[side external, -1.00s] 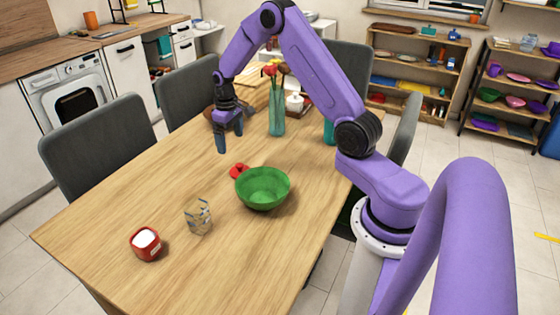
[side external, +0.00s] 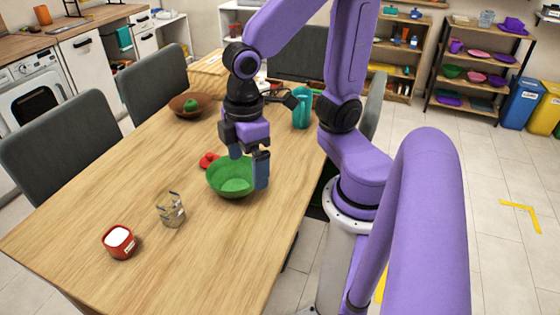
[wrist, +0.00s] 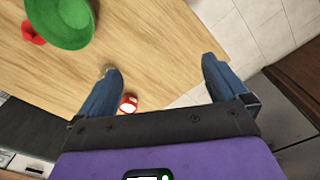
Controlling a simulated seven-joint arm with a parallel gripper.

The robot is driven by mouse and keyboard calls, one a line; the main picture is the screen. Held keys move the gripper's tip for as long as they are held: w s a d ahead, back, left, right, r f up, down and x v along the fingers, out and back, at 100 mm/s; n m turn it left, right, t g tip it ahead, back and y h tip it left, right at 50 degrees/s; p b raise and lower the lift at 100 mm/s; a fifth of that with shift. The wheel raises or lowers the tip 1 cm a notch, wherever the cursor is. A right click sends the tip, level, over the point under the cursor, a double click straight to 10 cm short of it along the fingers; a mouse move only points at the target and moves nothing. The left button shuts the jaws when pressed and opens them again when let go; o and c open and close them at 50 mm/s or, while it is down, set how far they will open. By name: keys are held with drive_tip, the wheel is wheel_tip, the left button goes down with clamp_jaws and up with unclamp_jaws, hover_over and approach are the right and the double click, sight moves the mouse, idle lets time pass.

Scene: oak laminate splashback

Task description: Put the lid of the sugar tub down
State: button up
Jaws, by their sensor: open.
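The red sugar tub (side external: 119,242) stands upright at the front left of the table, its top showing white; the wrist view also shows it (wrist: 129,104). A small red piece, apparently the lid (side external: 208,160), lies on the table beside the green bowl (side external: 222,187). In the wrist view the red piece (wrist: 33,34) is at the top left, against the bowl's outline (wrist: 62,22). My gripper (side external: 247,167) is open and empty, its fingers pointing down at the bowl's back right; the wrist view shows the fingers (wrist: 162,78) wide apart.
A clear patterned glass (side external: 171,209) stands between the tub and the bowl. A brown bowl with a green item (side external: 190,104) and a teal vase (side external: 302,108) are farther back. Grey chairs (side external: 62,145) line the left edge. The table's front middle is clear.

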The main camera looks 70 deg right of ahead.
drive_tip(key=shift+n, duration=0.9)
drive_tip(key=s, duration=0.2)
drive_tip(key=s+d, duration=0.1)
drive_tip(key=s, duration=0.3)
drive_tip(key=shift+s+d+r, duration=0.1)
drive_tip(key=shift+s+d, duration=0.05)
drive_tip(key=shift+d, duration=0.2)
drive_tip(key=shift+c, duration=0.2)
